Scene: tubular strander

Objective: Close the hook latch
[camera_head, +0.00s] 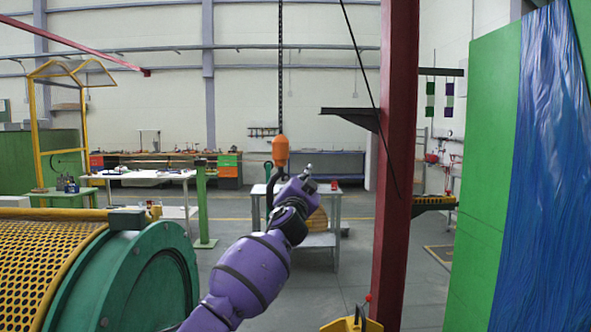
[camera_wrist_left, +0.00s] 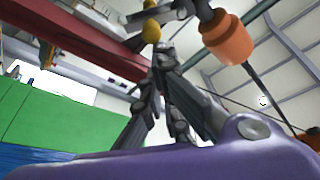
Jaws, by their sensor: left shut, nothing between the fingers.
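The orange hook block (camera_head: 281,150) hangs on a dark chain in the middle of the head view. A dark hook (camera_head: 269,187) shows below it, partly covered by my purple left arm. In the left wrist view the orange block (camera_wrist_left: 229,40) is at the upper right, with dark hook metal (camera_wrist_left: 168,12) beside it. The latch cannot be made out clearly. My left gripper (camera_head: 309,170) is shut and empty, to the right of and slightly below the block. Its fingers (camera_wrist_left: 163,60) meet in the left wrist view; contact with the hook cannot be told. My right gripper is out of view.
A red post (camera_head: 396,150) stands close on the right. A green drum end (camera_head: 140,275) with yellow mesh guard (camera_head: 45,250) is at lower left. A small table (camera_head: 325,240) stands behind the arm. Green panels and blue sheeting (camera_head: 548,170) fill the far right.

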